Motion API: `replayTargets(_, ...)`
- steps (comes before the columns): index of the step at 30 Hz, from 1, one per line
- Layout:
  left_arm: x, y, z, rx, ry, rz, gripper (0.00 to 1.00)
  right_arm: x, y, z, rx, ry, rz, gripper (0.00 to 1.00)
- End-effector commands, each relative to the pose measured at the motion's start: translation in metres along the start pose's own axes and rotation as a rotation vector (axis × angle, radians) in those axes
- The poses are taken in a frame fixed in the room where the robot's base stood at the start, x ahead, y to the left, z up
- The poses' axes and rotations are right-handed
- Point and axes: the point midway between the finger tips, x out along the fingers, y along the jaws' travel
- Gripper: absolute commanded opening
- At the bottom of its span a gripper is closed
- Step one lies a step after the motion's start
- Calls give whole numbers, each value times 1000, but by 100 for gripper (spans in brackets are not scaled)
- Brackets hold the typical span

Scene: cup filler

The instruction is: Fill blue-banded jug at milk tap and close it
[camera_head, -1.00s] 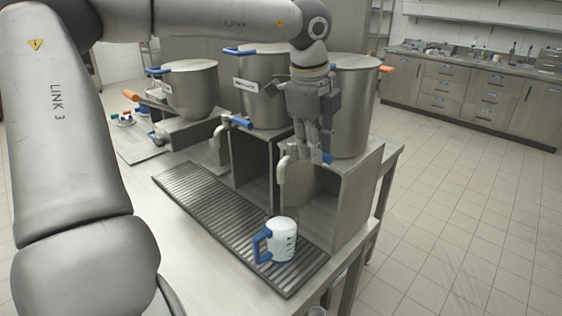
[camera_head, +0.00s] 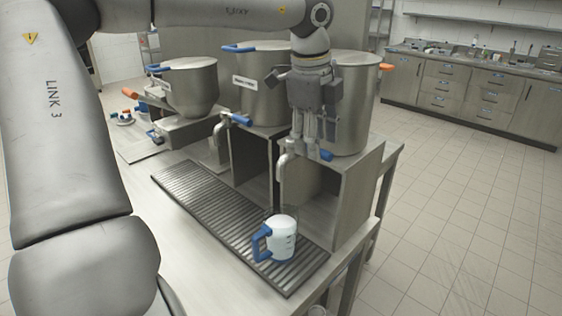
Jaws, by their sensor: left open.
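The jug (camera_head: 283,243) stands upright on the slatted drip tray (camera_head: 215,215), below the spout (camera_head: 282,168) of the right-hand tap. It is clear with dark marks and a blue handle on its left, and holds white liquid up to near the rim. No blue band can be made out apart from the handle. The tap's blue lever (camera_head: 326,155) is just below and right of my left gripper (camera_head: 309,139). The left gripper is open, its fingers pointing down close to the tap; whether they touch the lever cannot be told. My right gripper is not in view.
The right steel vat (camera_head: 355,105) stands behind my left gripper on an open-fronted stand (camera_head: 358,195). A middle vat (camera_head: 262,90) and a left vat (camera_head: 190,88) stand along the counter. Bare steel counter lies in front of the drip tray.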

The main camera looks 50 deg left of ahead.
Motion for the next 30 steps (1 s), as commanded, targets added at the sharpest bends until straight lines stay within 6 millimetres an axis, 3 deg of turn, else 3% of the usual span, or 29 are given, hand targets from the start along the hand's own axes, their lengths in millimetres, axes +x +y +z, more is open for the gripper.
replayTargets(9, -68, -1, 0, -1, -1, -7, 46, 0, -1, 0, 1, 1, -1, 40)
replayTargets(15, -99, -1, 0, -3, -1, -6, 46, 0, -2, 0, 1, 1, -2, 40)
replayTargets(21, -110, -1, 0, -1, 0, -3, 46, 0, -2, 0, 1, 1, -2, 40)
replayTargets(30, -109, -1, 0, 0, 2, -3, 46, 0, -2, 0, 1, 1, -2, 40)
